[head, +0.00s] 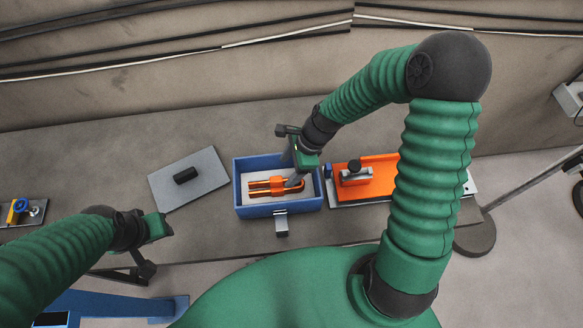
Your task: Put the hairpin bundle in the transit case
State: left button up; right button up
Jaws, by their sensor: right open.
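The hairpin bundle (262,188), copper-coloured tubes with an orange band, lies inside the blue transit case (239,197) on its pale lining. My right gripper (295,178) is over the case, close to the bundle's right end. Its jaws are open, and it hides part of the bundle and the case's far wall. I cannot tell whether a fingertip touches the bundle. My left gripper (157,229) is left of the case at the bench's front edge, away from the bundle; its jaws are too unclear to read.
A grey plate with a black handle (207,183) lies left of the case. A latch (281,224) hangs at the case's front. An orange fixture (378,188) stands close on the right. A small device with a blue ring (20,206) is at far left. Bench behind is clear.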

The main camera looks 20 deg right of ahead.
jog(key=s+d+r+n+h, duration=0.2)
jog(key=s+r+n, duration=0.2)
jog(key=n, duration=0.6)
jog(key=s+d+r+n+t+h, duration=0.1)
jog(key=s+r+n+h, duration=0.1)
jog(key=n, duration=0.8)
notch_tip(320, 180, up, 2)
jog(key=shift+s+d+r, duration=0.25)
jog(key=shift+s+d, duration=0.1)
jog(key=shift+s, duration=0.5)
jog(key=shift+s, duration=0.1)
jog(key=shift+s+a+r, duration=0.1)
jog(key=shift+s+a, duration=0.05)
jog(key=shift+a, duration=0.15)
jog(key=shift+d, duration=0.2)
